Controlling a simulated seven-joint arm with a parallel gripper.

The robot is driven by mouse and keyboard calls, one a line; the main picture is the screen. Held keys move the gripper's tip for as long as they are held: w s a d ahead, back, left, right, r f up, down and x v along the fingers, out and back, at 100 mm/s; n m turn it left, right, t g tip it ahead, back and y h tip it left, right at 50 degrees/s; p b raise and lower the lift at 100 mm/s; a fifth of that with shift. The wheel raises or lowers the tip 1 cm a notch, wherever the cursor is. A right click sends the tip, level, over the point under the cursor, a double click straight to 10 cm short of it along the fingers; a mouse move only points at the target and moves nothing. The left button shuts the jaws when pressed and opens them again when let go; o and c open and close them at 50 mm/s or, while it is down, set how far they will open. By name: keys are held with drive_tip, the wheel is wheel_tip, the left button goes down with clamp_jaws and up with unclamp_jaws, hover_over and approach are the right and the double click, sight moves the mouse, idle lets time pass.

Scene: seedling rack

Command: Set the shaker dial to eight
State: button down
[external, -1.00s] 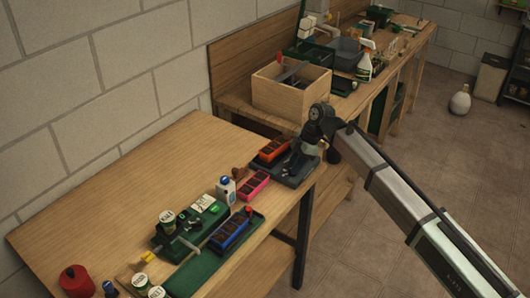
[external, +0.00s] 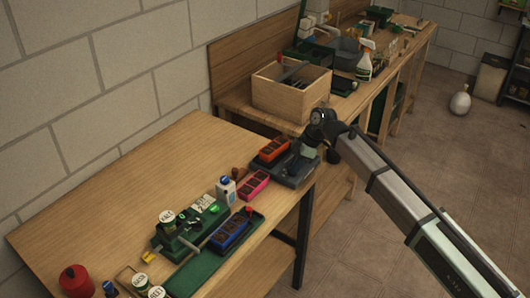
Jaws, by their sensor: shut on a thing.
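The shaker (external: 287,178) is a dark, flat unit near the right edge of the near bench. An orange seedling tray (external: 273,150) with dark cells sits on its back left part. My gripper (external: 300,160) points down at the right part of the shaker and is shut. The shaker dial is not visible; my gripper and wrist cover that spot, where the jaws close at the shaker. The dial's numbers and setting cannot be read from here.
A pink tray (external: 254,184) and a white bottle (external: 226,191) stand left of the shaker. A blue tray (external: 231,232) rests on a green tray (external: 192,273) in front. A wooden crate (external: 290,95) stands on the bench behind.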

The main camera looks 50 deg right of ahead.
drive_tip(key=m, duration=0.1)
drive_tip(key=m+h, duration=0.1)
drive_tip(key=m, duration=0.1)
drive_tip(key=shift+s+a+t, duration=0.1)
drive_tip(key=shift+a+t, duration=0.1)
drive_tip(key=shift+t, duration=0.1)
drive_tip(key=shift+m+h, duration=0.8)
drive_tip(key=shift+m, duration=1.1)
drive_tip(key=c, duration=1.1)
unclamp_jaws()
drive_tip(key=shift+r, duration=0.1)
drive_tip(key=v, duration=1.3)
drive_tip(key=shift+s+r, duration=0.15)
drive_tip(key=shift+r, duration=0.1)
drive_tip(key=shift+m, duration=0.3)
